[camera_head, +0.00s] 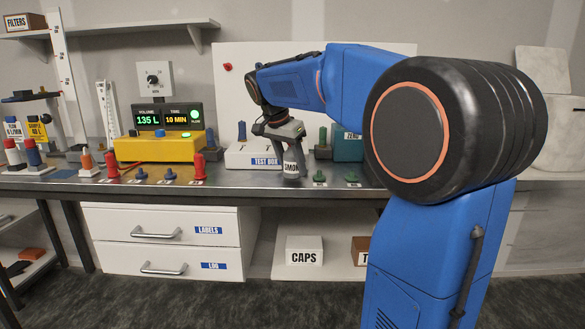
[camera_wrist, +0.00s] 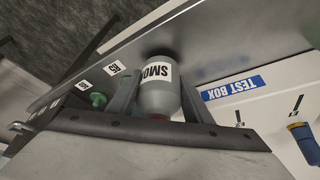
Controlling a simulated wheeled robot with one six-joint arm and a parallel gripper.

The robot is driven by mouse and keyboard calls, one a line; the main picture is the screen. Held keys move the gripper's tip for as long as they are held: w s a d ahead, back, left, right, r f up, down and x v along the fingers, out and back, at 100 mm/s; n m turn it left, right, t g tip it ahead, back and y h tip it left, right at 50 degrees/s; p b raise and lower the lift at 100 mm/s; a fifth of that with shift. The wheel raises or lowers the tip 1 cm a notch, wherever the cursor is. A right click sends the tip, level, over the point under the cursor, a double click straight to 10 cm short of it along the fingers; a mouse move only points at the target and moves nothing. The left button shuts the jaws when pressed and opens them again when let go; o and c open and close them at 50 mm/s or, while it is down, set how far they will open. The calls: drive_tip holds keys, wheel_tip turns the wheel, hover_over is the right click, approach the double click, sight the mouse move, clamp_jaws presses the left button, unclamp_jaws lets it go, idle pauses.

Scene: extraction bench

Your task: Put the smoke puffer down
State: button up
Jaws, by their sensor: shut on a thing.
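The smoke puffer (camera_head: 291,164) is a small grey bottle with a white label reading "SMO...". My gripper (camera_head: 283,143) points down and is shut on it, holding it upright just in front of the white test box (camera_head: 248,157). In the wrist view the puffer (camera_wrist: 158,92) sits between the two fingers of my gripper (camera_wrist: 155,98), and its lower end is close to the bench top (camera_wrist: 215,45). I cannot tell whether it touches the bench.
Green stoppers (camera_head: 319,177) stand on labelled spots right of the puffer. Red and blue stoppers (camera_head: 169,175) and a yellow pump unit (camera_head: 158,147) are to the left. A teal case (camera_head: 348,148) stands behind at right. The bench front edge (camera_head: 250,195) is close. Bare bench lies left of the puffer.

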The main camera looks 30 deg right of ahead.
drive_tip(key=shift+f, duration=0.5)
drive_tip(key=o, duration=1.4)
drive_tip(key=shift+f, duration=0.1)
drive_tip(key=v, duration=1.2)
drive_tip(key=shift+s+a, duration=0.1)
drive_tip(key=shift+s, duration=0.05)
drive_tip(key=s+a+f+n+t+y, duration=0.1)
drive_tip(key=s+a+f+n, duration=0.2)
drive_tip(key=s+f, duration=0.6)
drive_tip(key=s+a+f+n+t+y, duration=0.1)
drive_tip(key=s+a+f+n, duration=0.3)
drive_tip(key=s+f, duration=0.6)
drive_tip(key=s+a+f+n+t+y, duration=0.1)
drive_tip(key=s+a+f+n+y, duration=0.1)
drive_tip(key=s+a+f+n, duration=0.2)
drive_tip(key=s+f+n, duration=0.3)
drive_tip(key=s+f, duration=0.2)
drive_tip(key=f, duration=0.1)
drive_tip(key=shift+s+a+n+t, duration=0.2)
drive_tip(key=shift+s+n+t, duration=0.1)
drive_tip(key=shift+s, duration=0.1)
